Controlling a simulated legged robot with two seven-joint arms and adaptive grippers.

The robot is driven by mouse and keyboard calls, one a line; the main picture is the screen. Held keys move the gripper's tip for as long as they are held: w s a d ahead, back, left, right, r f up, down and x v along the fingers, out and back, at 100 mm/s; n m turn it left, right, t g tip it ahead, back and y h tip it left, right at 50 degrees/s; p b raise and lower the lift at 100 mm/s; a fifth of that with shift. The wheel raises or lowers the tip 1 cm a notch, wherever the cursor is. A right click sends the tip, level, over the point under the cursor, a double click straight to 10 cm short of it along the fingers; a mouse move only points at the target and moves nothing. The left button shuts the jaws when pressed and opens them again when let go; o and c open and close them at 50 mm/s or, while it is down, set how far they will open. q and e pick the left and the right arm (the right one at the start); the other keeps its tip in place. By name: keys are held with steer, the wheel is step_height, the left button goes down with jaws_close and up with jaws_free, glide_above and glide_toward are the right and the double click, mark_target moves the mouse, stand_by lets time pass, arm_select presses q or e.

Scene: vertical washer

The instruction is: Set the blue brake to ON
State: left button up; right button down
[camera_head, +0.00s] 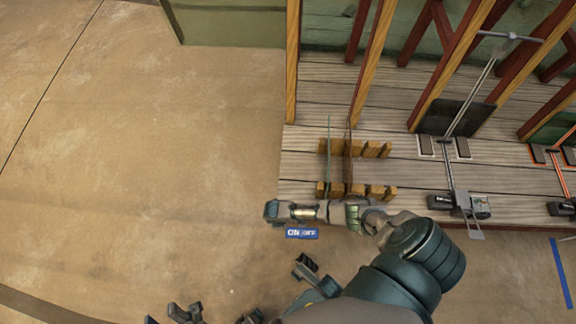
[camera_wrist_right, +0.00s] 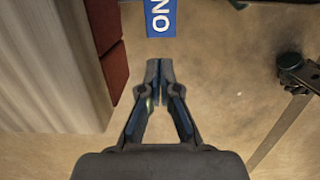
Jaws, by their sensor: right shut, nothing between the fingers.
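A blue label (camera_head: 302,233) lies on the brown floor at the deck's front edge, just below my right arm. The word ON shows on this blue label (camera_wrist_right: 160,15) at the top of the right wrist view, sideways. My right gripper (camera_wrist_right: 158,62) is shut and empty, its tips together just short of the label in the picture. I cannot tell whether they touch it. The brake's moving part is not clear; my right arm covers the area beside the label. My left gripper (camera_head: 185,308) is partly in view at the bottom edge; its opening is unclear.
A wooden deck (camera_head: 400,180) with slanted posts stands at the upper right. Wooden blocks (camera_head: 355,190) sit near its front edge. A grey-framed lever unit (camera_head: 465,203) and an orange-framed one (camera_head: 560,160) stand further right. The floor at left (camera_head: 130,150) is clear.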

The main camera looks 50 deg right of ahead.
arm_select(q)
steer(key=w+f+g, duration=0.1)
steer(key=w+d+f+m+g+p, duration=0.1)
steer(key=w, duration=0.1)
steer(key=w+f+g+h, duration=0.1)
steer(key=g, duration=0.1)
steer(key=shift+w+d+m, duration=0.15)
steer(key=shift+w+m, duration=0.1)
steer(key=shift+m, duration=0.05)
arm_select(e)
steer(key=r, duration=0.3)
steer(key=shift+w+a+r, duration=0.15)
steer(key=shift+w+a, duration=0.05)
steer(key=shift+w, duration=0.05)
arm_select(q)
steer(key=shift+w+d, duration=0.1)
steer(key=shift+d, duration=0.15)
arm_select(e)
steer(key=shift+d, duration=0.15)
